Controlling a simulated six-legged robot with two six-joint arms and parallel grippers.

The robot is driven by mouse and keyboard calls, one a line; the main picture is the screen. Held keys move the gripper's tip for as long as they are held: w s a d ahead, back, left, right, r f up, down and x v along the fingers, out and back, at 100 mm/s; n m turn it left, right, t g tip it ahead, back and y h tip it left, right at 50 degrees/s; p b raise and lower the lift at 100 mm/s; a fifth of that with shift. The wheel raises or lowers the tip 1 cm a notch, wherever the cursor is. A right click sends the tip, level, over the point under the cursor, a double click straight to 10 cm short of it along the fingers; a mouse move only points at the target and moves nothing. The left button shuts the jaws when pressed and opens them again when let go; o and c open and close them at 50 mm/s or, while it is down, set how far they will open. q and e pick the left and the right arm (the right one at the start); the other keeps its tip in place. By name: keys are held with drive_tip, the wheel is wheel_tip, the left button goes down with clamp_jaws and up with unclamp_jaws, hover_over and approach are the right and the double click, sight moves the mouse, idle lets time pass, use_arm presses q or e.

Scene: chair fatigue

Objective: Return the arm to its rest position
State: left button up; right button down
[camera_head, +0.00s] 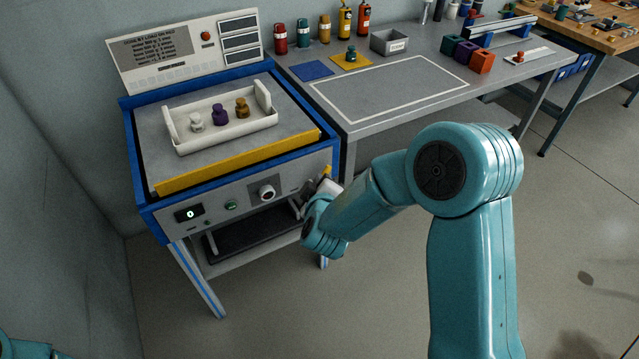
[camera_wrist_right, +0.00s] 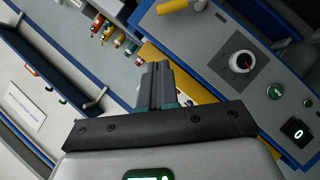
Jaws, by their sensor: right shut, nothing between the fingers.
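My right arm (camera_head: 460,200) is teal and reaches from the lower right toward the front of a blue-framed test machine (camera_head: 225,205). My right gripper (camera_head: 318,190) is at the right end of the machine's front panel, partly hidden by its own wrist. In the right wrist view its fingers (camera_wrist_right: 156,82) are together with nothing between them, and a knob (camera_wrist_right: 242,61) on the panel is to their right, apart from them. The knob also shows in the head view (camera_head: 267,192). A bit of my left arm (camera_head: 28,348) shows at the lower left; its gripper is out of frame.
A white tray (camera_head: 222,133) with three small weights sits on the machine top. A grey bench (camera_head: 390,90) to the right carries several bottles, a grey box (camera_head: 389,43) and colored blocks. A dark shelf (camera_head: 250,232) is below the panel. Floor at the right is open.

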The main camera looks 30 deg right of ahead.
drive_tip(key=shift+s, duration=0.15)
idle(0.3)
drive_tip(key=shift+r, duration=0.1)
drive_tip(key=s+a+f+g+y+p, duration=0.35)
drive_tip(key=s+f+g+p, duration=0.2)
drive_tip(key=s+f, duration=0.55)
drive_tip(key=s+a+f+m+g+y, duration=0.3)
drive_tip(key=s+a+m, duration=0.1)
drive_tip(key=s, duration=0.4)
drive_tip(key=s+a+f+m+g+y+p, duration=0.1)
drive_tip(key=s+a+f+m+g+y, duration=0.2)
drive_tip(key=s+a, duration=0.3)
drive_tip(key=shift+s+f+m, duration=0.4)
drive_tip(key=shift+s, duration=0.85)
drive_tip(key=shift+w+g, duration=0.1)
drive_tip(key=shift+g, duration=0.15)
